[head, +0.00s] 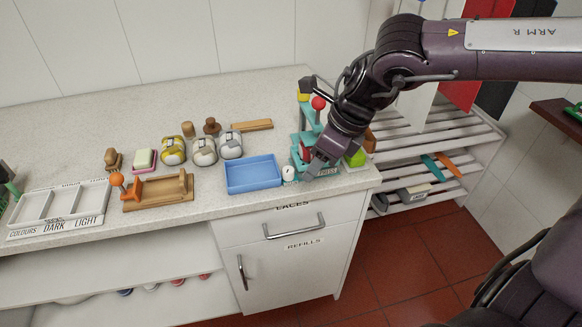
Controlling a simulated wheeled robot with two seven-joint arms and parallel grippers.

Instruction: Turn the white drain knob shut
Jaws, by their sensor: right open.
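A small white knob (289,172) shows at the front of the teal press (324,177) near the right end of the counter. It looks like the drain knob; its turn angle is too small to tell. My right gripper (316,166) is open, just right of the knob and in front of the press. It appears apart from the knob, though the gap is hard to judge. My right wrist and forearm hide much of the press. A red ball-ended lever (318,103) rises behind. My left gripper is not in view.
A blue tray (253,174) sits close to the left of the knob. Several rolled cloths (204,151), a wooden stand with an orange ball (158,191) and a white sorting tray (60,205) lie farther left. A slatted rack (440,160) stands right of the counter.

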